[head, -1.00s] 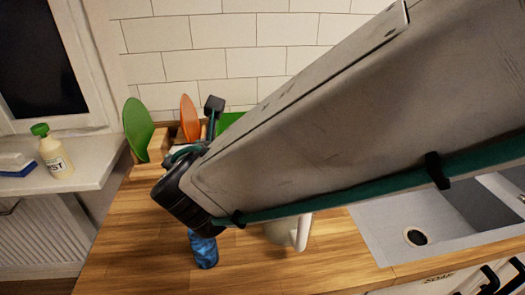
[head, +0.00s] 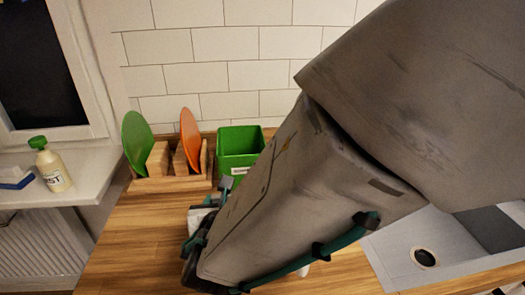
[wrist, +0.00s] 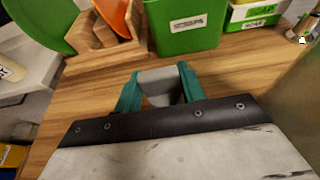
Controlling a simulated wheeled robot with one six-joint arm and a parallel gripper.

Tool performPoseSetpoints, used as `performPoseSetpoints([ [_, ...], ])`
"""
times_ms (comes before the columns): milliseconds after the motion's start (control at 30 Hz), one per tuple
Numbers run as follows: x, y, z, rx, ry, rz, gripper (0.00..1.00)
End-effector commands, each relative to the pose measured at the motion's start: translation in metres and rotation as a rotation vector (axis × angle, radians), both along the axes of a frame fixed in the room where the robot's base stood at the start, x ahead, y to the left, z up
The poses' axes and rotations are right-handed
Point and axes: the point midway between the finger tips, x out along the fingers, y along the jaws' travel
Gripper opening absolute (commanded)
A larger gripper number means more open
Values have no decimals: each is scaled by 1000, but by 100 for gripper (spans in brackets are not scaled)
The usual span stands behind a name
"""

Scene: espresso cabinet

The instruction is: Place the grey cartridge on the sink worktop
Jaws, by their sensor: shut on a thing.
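The grey cartridge (wrist: 160,88) is between the green fingers of my gripper (wrist: 158,92) in the wrist view, with a finger on each side of it. My gripper is shut on it, over the wooden worktop (wrist: 235,65). I cannot tell whether the cartridge touches the wood, as its lower part is hidden. In the head view the worktop (head: 130,240) runs along the tiled wall to the sink (head: 400,250). My arm covers much of it there, and the cartridge cannot be made out clearly.
A green bin (head: 238,145) stands at the back, beside a wooden rack (head: 160,184) holding a green plate (head: 136,142) and an orange plate (head: 190,140). A bottle (head: 52,168) stands on the windowsill at the left. The worktop's left part is clear.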

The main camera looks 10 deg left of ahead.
Motion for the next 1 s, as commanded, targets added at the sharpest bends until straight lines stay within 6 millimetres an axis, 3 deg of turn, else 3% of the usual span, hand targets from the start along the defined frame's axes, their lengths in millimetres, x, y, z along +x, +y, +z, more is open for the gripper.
performPoseSetpoints([
  [267, 0, 0, -3, -1, 0, -1, 15],
  [300, 0, 0, -2, 0, 0, -1, 48],
  [367, 0, 0, -2, 0, 0, -1, 62],
  [700, 0, 0, 2, 2, 0, -1, 62],
  [867, -20, -6, 9, 3, 0, 3, 62],
  [1000, -48, -15, 20, 3, 0, 4, 62],
])
